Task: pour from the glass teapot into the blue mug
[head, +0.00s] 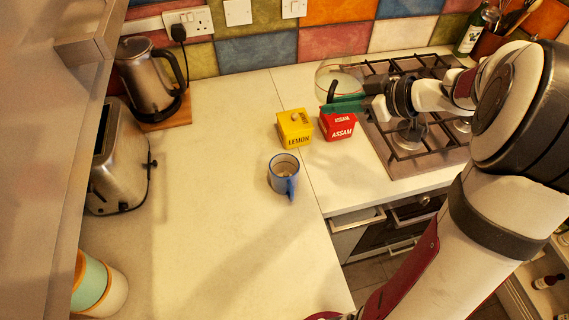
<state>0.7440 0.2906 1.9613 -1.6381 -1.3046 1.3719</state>
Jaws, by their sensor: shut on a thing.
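The glass teapot (343,73) is at the back of the counter, beside the left edge of the hob. It is see-through with a dark handle, and its outline is faint.
A yellow LEMON box (295,129) and a red ASSAM box (337,123) stand between the mug and teapot. The gas hob (405,150) is under my arm. A kettle (148,78) and toaster (118,160) stand at left. The counter left of the mug is clear.

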